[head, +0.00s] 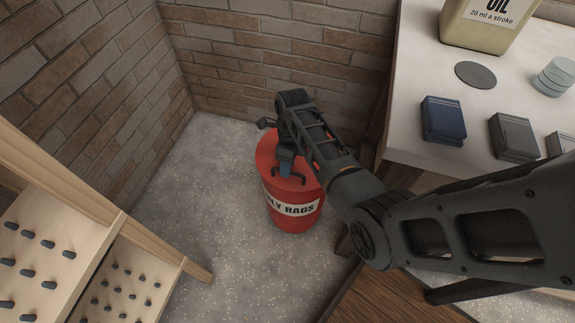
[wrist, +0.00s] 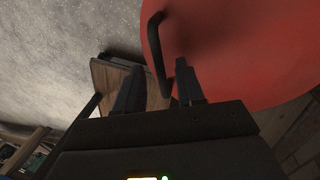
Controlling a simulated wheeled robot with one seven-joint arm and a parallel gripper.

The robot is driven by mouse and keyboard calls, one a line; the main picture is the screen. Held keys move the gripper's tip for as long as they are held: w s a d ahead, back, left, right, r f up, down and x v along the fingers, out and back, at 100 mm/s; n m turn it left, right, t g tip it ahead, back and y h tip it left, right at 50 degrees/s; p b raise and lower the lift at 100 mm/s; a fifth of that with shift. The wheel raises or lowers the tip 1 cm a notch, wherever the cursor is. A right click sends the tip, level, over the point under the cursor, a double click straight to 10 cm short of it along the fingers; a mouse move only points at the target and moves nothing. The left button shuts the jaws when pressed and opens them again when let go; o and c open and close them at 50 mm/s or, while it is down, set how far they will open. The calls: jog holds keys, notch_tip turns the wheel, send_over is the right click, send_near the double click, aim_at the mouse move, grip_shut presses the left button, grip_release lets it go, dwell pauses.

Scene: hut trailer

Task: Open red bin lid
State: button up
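The red bin (head: 293,212) stands on the floor in the corner, with a white label of which "LY RAGS" can be read. Its red lid (head: 267,150) looks shut in the head view and fills the upper right of the wrist view (wrist: 235,50). My gripper (head: 287,174) points down over the lid and hides part of it. In the wrist view, a black bar handle (wrist: 154,42) stands at the lid's edge. My gripper's fingers (wrist: 158,78) are apart, with the handle's lower end between them in the picture. I cannot tell whether they touch it.
A white-topped bench (head: 410,120) stands right of the bin, bearing an oil can (head: 487,25), a grey disc (head: 475,75) and several small boxes. A wooden pegged rack (head: 60,240) is at the left. Brick walls close the corner. Speckled floor (head: 215,190) is clear left of the bin.

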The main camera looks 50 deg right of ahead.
jog(key=shift+a+f, duration=0.1)
jog(key=shift+f, duration=0.25)
jog(key=shift+c, duration=0.5)
grip_shut()
